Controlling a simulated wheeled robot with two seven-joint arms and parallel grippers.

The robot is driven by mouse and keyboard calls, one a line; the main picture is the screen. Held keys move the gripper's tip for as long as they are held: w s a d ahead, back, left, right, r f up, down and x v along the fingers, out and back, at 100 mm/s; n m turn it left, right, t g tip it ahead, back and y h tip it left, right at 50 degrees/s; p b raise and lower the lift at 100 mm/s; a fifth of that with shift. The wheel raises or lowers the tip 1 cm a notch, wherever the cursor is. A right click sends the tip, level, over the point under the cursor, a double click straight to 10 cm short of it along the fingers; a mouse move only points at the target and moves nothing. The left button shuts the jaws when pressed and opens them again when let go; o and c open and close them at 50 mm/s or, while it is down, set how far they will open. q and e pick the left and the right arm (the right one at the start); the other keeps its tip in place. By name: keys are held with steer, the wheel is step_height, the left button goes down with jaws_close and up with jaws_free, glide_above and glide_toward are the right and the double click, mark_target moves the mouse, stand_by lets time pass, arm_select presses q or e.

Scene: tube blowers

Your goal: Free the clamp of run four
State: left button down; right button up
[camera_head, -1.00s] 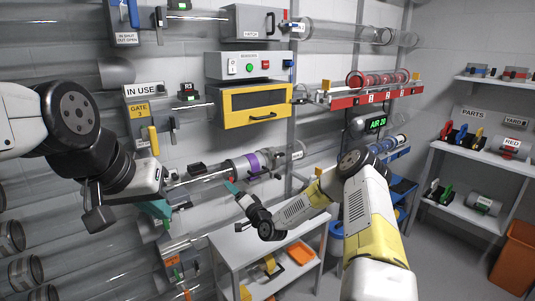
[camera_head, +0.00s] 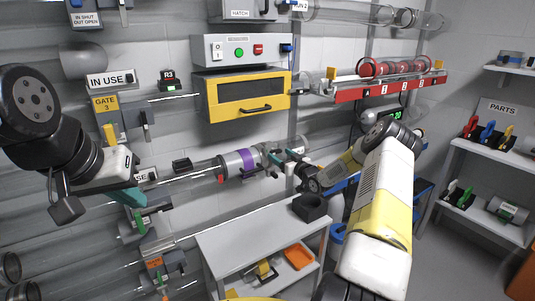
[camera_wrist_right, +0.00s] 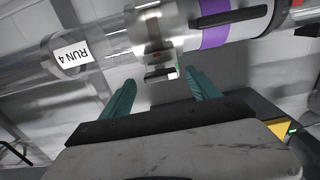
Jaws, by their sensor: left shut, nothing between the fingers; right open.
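The clear run four tube carries a "RUN 4" label (camera_wrist_right: 70,57) in the right wrist view. Beside the label, a metal clamp (camera_wrist_right: 152,42) with a small dark lever (camera_wrist_right: 160,73) sits around the tube, next to a canister with a purple band (camera_wrist_right: 225,22). The canister also shows in the head view (camera_head: 238,162). My right gripper (camera_wrist_right: 160,80) is open, its teal fingers either side of the lever, apart from it as far as I can tell. In the head view my right gripper (camera_head: 284,160) is at the tube. My left gripper (camera_head: 130,196) is shut and empty at the left.
A white bench (camera_head: 262,236) below holds a black block (camera_head: 310,207) on top and an orange tray (camera_head: 299,258) on its lower shelf. A yellow drawer box (camera_head: 248,97) hangs above the tube. Shelves with parts (camera_head: 470,185) stand at the right.

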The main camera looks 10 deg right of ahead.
mark_target(275, 151)
steer(key=shift+x, duration=1.1)
steer(key=shift+c, duration=0.4)
steer(key=c, duration=1.3)
